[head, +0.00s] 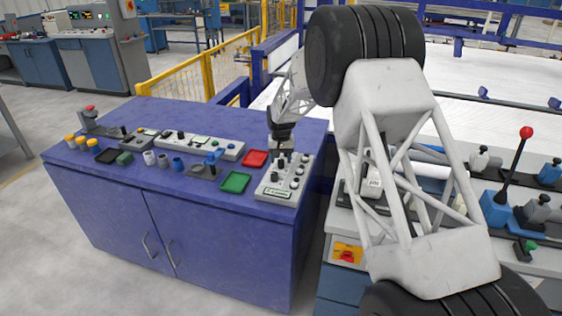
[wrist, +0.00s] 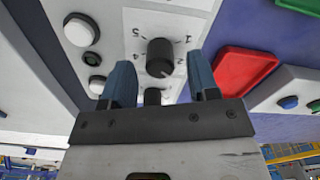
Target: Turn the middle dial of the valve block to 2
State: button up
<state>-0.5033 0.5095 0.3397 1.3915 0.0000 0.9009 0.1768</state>
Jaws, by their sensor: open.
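The valve block (head: 285,182) is a light grey panel at the right end of the blue cabinet, with black dials and round buttons. My gripper (head: 281,150) is over its far end in the head view and hides part of it. In the wrist view my gripper (wrist: 160,68) is open, with one blue finger on each side. A black dial (wrist: 160,57) on a numbered white plate shows between and just beyond the fingertips. A second black dial (wrist: 152,97) is partly hidden by the gripper. I cannot tell whether the fingers touch a dial, or the pointer's setting.
A red tray (head: 255,159) and a green tray (head: 236,182) lie left of the block. Several small cylinders and a long control box (head: 200,145) stand farther left. A second workbench with a red-knobbed lever (head: 526,133) is on the right.

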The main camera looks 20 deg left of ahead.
aim_at(281, 160)
jog(key=shift+r, duration=3.15)
